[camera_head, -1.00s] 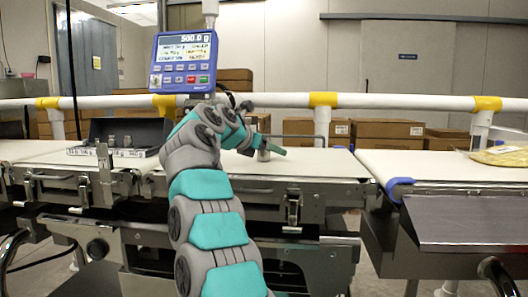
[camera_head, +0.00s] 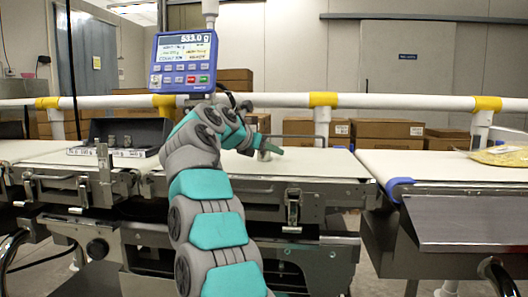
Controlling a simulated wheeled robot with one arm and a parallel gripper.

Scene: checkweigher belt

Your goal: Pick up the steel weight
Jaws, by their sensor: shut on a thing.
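The steel weight (camera_head: 265,155) is a small grey cylinder on the white weighing belt (camera_head: 325,163), mostly hidden by my gripper. My gripper (camera_head: 268,148) is at the weight, its teal fingers closed around it. Whether the weight's bottom touches the belt is too small to tell. The blue display (camera_head: 184,60) above the belt shows a reading in grams that looks like 533.0 g.
An open dark case (camera_head: 128,130) with several small weights stands on the belt to the left. A white rail with yellow joints (camera_head: 323,99) runs behind the belt. A second belt (camera_head: 415,163) lies to the right, with a yellowish bag (camera_head: 503,156) on it.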

